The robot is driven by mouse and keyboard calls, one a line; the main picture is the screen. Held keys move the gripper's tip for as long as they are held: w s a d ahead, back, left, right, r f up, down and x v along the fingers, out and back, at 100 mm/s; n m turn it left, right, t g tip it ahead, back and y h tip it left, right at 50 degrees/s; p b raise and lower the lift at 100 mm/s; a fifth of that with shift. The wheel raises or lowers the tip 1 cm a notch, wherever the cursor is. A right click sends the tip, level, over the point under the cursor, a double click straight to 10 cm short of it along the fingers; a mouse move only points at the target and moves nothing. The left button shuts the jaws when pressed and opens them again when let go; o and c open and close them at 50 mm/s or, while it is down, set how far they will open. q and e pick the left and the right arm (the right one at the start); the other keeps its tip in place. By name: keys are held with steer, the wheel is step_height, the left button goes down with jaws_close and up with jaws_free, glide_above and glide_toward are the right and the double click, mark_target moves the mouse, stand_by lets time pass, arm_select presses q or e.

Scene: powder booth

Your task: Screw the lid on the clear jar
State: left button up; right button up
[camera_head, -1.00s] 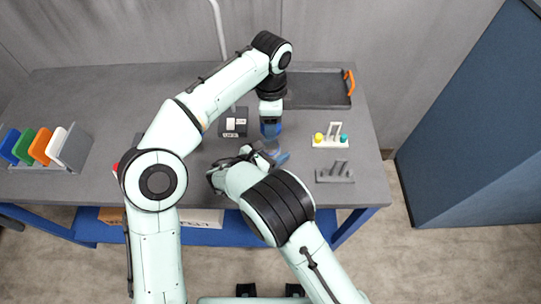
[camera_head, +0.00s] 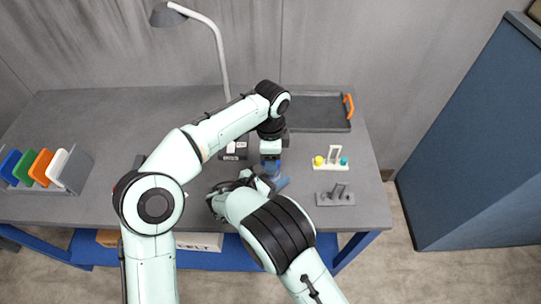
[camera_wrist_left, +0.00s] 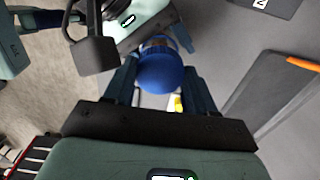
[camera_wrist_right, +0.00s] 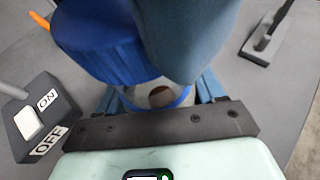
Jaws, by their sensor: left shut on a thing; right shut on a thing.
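The round blue lid (camera_wrist_left: 166,76) is between the fingers of my left gripper (camera_head: 271,158), which is shut on it from above. The clear jar (camera_wrist_right: 152,96) is between the fingers of my right gripper (camera_head: 277,183), low over the table, with something round and brown showing inside. In the right wrist view the lid (camera_wrist_right: 98,45) is right above the jar, beside a blue finger of my left gripper (camera_wrist_right: 185,35). The lid covers the jar's top in the left wrist view. I cannot tell whether the threads are engaged. In the head view my grippers mostly hide the jar.
Behind the grippers are an ON/OFF switch box (camera_head: 234,150) and a dark tray (camera_head: 315,113) with an orange handle. To the right stand a white holder (camera_head: 331,165) with yellow and teal pieces and a grey holder (camera_head: 335,198). A rack (camera_head: 70,172) of coloured panels stands far left.

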mark_target(271, 178)
arm_select(q)
steer(key=shift+f, duration=0.85)
steer(key=shift+f, duration=0.4)
